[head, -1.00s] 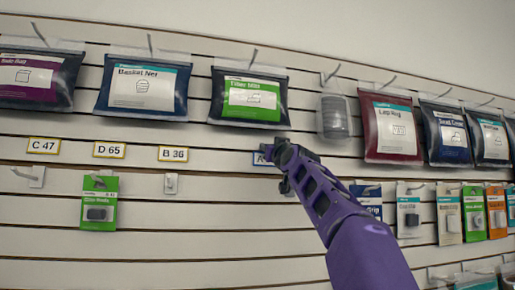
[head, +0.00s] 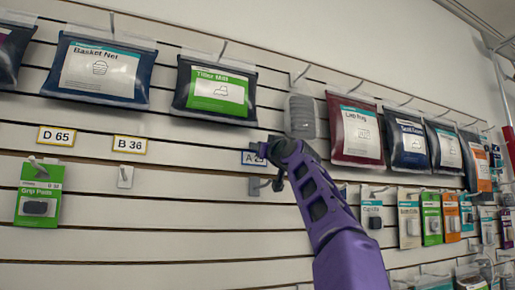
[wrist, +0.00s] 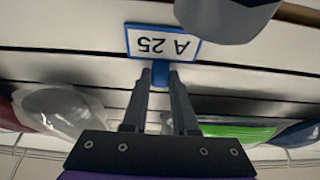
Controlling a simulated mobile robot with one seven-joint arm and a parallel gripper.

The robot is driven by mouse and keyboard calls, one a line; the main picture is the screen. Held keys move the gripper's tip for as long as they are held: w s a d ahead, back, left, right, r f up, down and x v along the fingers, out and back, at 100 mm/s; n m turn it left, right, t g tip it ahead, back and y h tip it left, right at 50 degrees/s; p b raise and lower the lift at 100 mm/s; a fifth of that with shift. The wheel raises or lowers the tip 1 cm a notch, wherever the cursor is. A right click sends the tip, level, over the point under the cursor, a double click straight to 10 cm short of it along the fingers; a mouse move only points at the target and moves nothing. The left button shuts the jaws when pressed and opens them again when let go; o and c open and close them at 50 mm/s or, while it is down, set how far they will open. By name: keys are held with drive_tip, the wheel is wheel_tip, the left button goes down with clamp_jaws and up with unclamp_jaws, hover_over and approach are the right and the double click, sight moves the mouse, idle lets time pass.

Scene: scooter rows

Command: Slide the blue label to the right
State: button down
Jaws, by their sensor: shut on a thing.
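The blue-framed label (head: 254,158) reads A 25 and sits on a wall slat, partly hidden in the head view by my gripper (head: 280,160). In the wrist view, which is upside down, the blue label (wrist: 162,43) shows whole, with its blue tab (wrist: 161,76) between my fingertips (wrist: 160,78). My gripper is shut on that tab. The label is right of the yellow-framed B 36 label (head: 130,145), about above an empty hook (head: 258,187).
The yellow-framed D 65 label (head: 57,136) is farther left. A green bag (head: 217,92) hangs above and left, a grey pouch (head: 300,117) above and right, and a maroon bag (head: 355,132) beyond it. Small packs (head: 410,222) hang lower right.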

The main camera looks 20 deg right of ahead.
drive_tip(key=c, duration=0.7)
unclamp_jaws()
drive_tip(key=shift+d, duration=0.25)
drive_tip(key=b+v, duration=0.7)
drive_tip(key=v, duration=0.4)
drive_tip(key=shift+s+f, duration=0.15)
drive_tip(key=shift+s, duration=0.25)
drive_tip(key=shift+f, duration=0.1)
